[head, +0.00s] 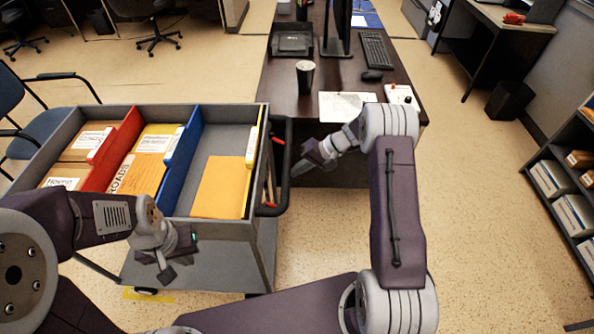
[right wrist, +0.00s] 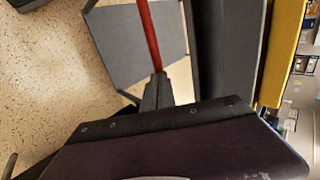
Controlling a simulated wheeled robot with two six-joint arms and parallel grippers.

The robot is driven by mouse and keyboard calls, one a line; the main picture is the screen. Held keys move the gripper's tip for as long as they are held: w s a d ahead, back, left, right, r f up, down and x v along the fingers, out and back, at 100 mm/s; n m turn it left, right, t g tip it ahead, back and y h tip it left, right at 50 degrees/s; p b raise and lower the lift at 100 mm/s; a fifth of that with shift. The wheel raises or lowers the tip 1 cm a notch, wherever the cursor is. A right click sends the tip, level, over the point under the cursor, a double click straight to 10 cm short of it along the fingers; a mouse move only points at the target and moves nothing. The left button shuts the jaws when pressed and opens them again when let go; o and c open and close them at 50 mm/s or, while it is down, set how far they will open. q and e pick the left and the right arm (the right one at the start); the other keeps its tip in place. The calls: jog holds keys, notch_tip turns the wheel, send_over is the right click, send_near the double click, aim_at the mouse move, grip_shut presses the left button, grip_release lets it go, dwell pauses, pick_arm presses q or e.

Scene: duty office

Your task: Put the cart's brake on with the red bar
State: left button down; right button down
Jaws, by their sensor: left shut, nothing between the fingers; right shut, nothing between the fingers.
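The grey cart (head: 262,245) stands in front of me at left-centre in the head view. A thin red bar (head: 271,183) runs beside its right end, inside the black handle (head: 287,165). The red bar (right wrist: 148,35) is closer in the right wrist view, its lower end meeting the dark fingertips of my right gripper (right wrist: 157,92); I cannot tell whether they touch. In the head view my right gripper (head: 300,168) is shut and empty, just right of the handle. My left gripper (head: 168,268) is shut and empty in front of the cart's near side.
The cart's tray holds folders and envelopes between a red divider (head: 115,150) and a blue divider (head: 182,160). A dark desk (head: 285,95) with a cup (head: 305,77) stands beyond the handle. A shelf (head: 570,185) is at far right.

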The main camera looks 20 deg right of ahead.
jog(key=w+a+f+t+y+b, duration=0.1)
jog(key=a+f+y+b, duration=0.4)
jog(key=b, duration=1.6)
jog(key=shift+w+a+f+t+y, duration=0.25)
jog(key=shift+f+t+y, duration=0.8)
jog(key=shift+y, duration=1.55)
jog(key=shift+f, duration=0.15)
